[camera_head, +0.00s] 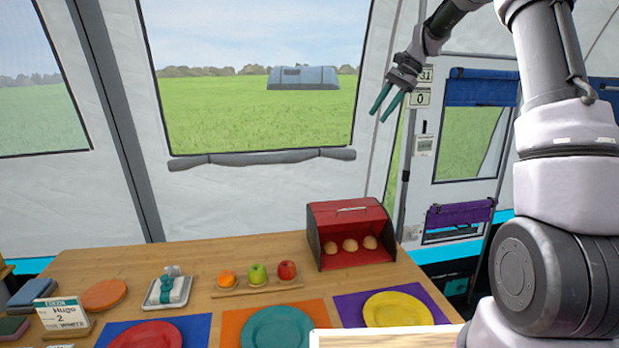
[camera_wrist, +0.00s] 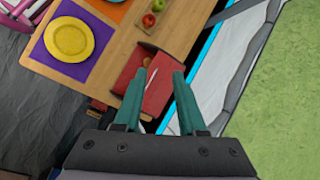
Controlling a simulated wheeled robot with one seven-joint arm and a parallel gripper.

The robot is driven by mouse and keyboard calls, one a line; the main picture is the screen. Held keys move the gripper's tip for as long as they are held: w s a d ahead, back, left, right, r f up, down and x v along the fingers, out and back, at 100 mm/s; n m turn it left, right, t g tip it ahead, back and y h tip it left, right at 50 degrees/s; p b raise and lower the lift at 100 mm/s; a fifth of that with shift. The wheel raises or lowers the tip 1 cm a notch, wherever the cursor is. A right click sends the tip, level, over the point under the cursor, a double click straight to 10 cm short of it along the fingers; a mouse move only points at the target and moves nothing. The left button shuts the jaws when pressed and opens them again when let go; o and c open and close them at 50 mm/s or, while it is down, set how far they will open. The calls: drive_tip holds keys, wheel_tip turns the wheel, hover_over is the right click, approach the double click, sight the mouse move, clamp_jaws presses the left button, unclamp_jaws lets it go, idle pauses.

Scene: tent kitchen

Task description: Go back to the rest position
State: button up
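My gripper (camera_head: 386,103) is raised high above the table at the upper right of the head view, in front of the tent wall. Its two teal fingers point down and to the left. In the wrist view my gripper (camera_wrist: 160,95) shows its fingers apart, with nothing between them but the distant red bread box (camera_wrist: 158,92) far below. My gripper is open and touches nothing.
The wooden table (camera_head: 200,262) holds a red bread box (camera_head: 349,212) with rolls, fruit on a board (camera_head: 257,289), a wrapped bundle on a tray (camera_head: 166,290), a name card (camera_head: 64,314), and red, teal and yellow plates (camera_head: 397,309) on mats. The air around my gripper is free.

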drive_tip(key=s+r+n+t+h, duration=0.1)
drive_tip(key=s+r, duration=0.2)
drive_tip(key=s, duration=0.3)
drive_tip(key=s+d+r+n+t+h, duration=0.1)
drive_tip(key=s+r, duration=0.1)
drive_tip(key=s, duration=0.5)
drive_tip(key=s+r+n+t+h, duration=0.1)
drive_tip(key=s+r, duration=0.2)
drive_tip(key=s, duration=0.3)
drive_tip(key=s+d+f+n+t, duration=0.1)
drive_tip(key=s+f+t, duration=0.1)
drive_tip(key=s, duration=0.6)
drive_tip(key=s+d+f+n+t+h, duration=0.1)
drive_tip(key=s+f+t, duration=0.1)
drive_tip(key=s, duration=0.6)
drive_tip(key=shift+s+d, duration=0.25)
drive_tip(key=shift+d, duration=0.15)
